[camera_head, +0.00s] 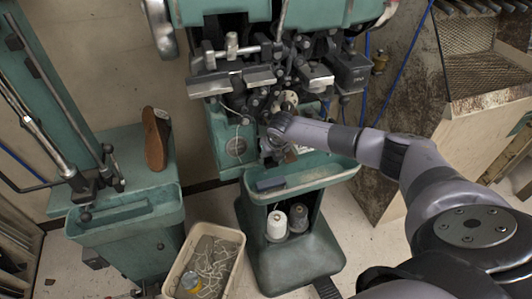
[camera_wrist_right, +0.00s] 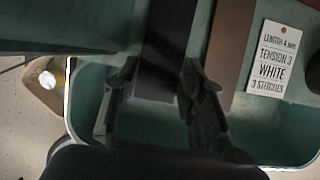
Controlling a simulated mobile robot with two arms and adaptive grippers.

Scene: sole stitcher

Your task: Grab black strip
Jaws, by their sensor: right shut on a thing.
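The black strip (camera_wrist_right: 168,45) shows in the right wrist view as a dark, flat, straight piece over the green tray (camera_wrist_right: 85,95). My right gripper (camera_wrist_right: 158,85) has one finger on each side of its near end and is shut on it. In the head view my right gripper (camera_head: 275,150) is at the front of the green stitching machine (camera_head: 222,135), just above its tray (camera_head: 318,177). The strip in its grip cannot be made out clearly there. My left gripper is not in view.
A brown strip (camera_wrist_right: 228,45) and a white tag (camera_wrist_right: 273,58) lie beside the black strip. A dark block (camera_head: 270,184) sits at the tray's left. White and grey thread spools (camera_head: 277,225) stand below. A brown sole (camera_head: 155,140) and a bin (camera_head: 238,238) are to the left.

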